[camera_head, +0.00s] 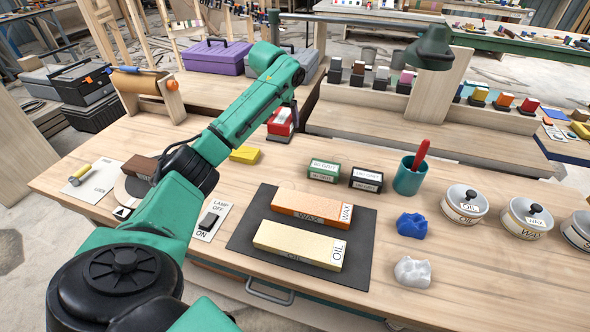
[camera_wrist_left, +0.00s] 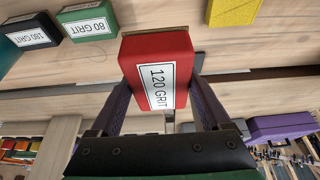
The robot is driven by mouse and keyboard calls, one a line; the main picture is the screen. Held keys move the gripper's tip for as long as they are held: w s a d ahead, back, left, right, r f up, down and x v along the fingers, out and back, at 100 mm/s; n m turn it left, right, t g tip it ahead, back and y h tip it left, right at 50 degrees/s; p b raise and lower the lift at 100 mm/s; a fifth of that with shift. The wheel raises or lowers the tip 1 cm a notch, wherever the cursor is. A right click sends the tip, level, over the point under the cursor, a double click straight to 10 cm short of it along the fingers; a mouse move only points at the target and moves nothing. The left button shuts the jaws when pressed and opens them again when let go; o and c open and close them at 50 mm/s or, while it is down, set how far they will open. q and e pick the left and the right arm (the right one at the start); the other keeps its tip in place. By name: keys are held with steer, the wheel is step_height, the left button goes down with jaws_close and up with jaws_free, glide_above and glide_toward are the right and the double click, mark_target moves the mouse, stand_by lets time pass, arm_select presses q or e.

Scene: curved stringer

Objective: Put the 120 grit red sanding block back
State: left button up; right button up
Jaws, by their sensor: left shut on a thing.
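The red sanding block (camera_head: 281,121), labelled 120 GRIT in the left wrist view (camera_wrist_left: 157,72), is between the fingers of my left gripper (camera_wrist_left: 155,95). My left gripper is shut on it. In the head view the block is at the far side of the workbench, behind the green block; whether it touches the bench is hard to tell. The green 80 grit block (camera_head: 323,169) and the black 180 grit block (camera_head: 366,179) stand side by side on the bench. A yellow block (camera_head: 244,155) lies left of them, partly behind my arm. My right gripper is not in view.
A dark mat (camera_head: 246,238) holds the orange WAX block (camera_head: 312,208) and the cream OIL block (camera_head: 300,244). A teal cup (camera_head: 409,177) with a red-handled tool, blue and white cloths, and lidded tins (camera_head: 465,203) stand to the right. A green lamp (camera_head: 431,48) overhangs the back.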

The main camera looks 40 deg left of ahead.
mark_target(286, 164)
arm_select(q)
step_height(286, 164, down, 16)
steer(key=shift+r+p, duration=0.1)
steer(key=shift+p, duration=0.3)
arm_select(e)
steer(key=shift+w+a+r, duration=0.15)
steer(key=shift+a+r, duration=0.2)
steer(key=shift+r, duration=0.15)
arm_select(q)
steer(key=o, duration=1.3)
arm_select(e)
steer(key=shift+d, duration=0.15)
arm_select(q)
steer(key=shift+r, duration=0.25)
steer(key=v, duration=1.1)
steer(key=shift+s+r, duration=0.1)
steer(key=shift+r, duration=0.2)
